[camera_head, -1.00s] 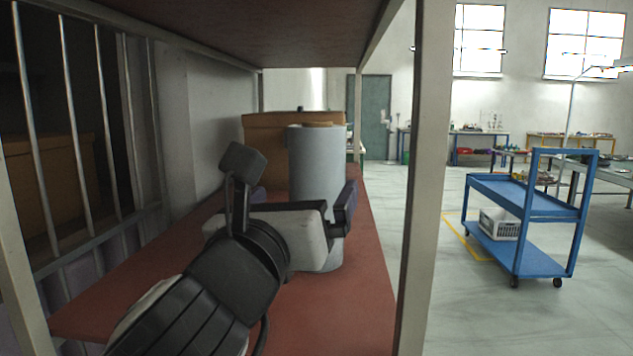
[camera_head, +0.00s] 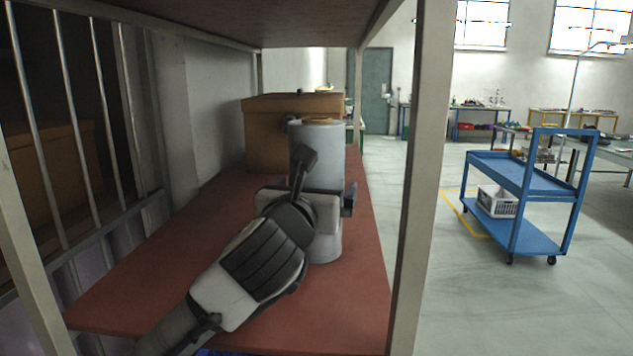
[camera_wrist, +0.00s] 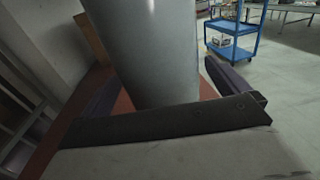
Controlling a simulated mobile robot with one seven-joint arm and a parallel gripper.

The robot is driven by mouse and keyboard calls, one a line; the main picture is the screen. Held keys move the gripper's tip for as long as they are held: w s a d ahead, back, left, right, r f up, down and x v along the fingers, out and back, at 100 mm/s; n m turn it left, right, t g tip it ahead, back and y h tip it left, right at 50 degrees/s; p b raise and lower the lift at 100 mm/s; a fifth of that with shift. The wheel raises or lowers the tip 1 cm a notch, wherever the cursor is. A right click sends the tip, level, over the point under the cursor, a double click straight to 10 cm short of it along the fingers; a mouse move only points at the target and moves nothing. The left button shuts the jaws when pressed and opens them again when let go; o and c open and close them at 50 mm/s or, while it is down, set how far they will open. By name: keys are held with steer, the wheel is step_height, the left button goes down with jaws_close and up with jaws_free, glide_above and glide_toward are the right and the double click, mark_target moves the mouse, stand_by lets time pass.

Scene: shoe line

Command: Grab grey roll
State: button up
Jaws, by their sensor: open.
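The grey roll (camera_head: 318,150) stands upright on the red-brown shelf (camera_head: 175,268), with a tan core showing at its top. It also fills the middle of the wrist view (camera_wrist: 152,50). My gripper (camera_head: 318,190) is at the roll's near side, around its lower half, and hides part of it. In the wrist view my gripper (camera_wrist: 162,88) is open, one dark finger on each side of the roll. A gap shows between the right finger and the roll; contact on the left side is hard to tell.
A cardboard box (camera_head: 262,135) stands behind the roll. A shelf post (camera_head: 418,170) rises close on the right, and an upper shelf board (camera_head: 240,20) hangs above. Metal bars (camera_head: 85,130) line the left. A blue cart (camera_head: 525,190) stands on the floor beyond.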

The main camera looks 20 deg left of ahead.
steer(key=shift+w+a, duration=0.15)
steer(key=shift+w, duration=1)
steer(key=shift+r, duration=0.1)
steer(key=c, duration=1.3)
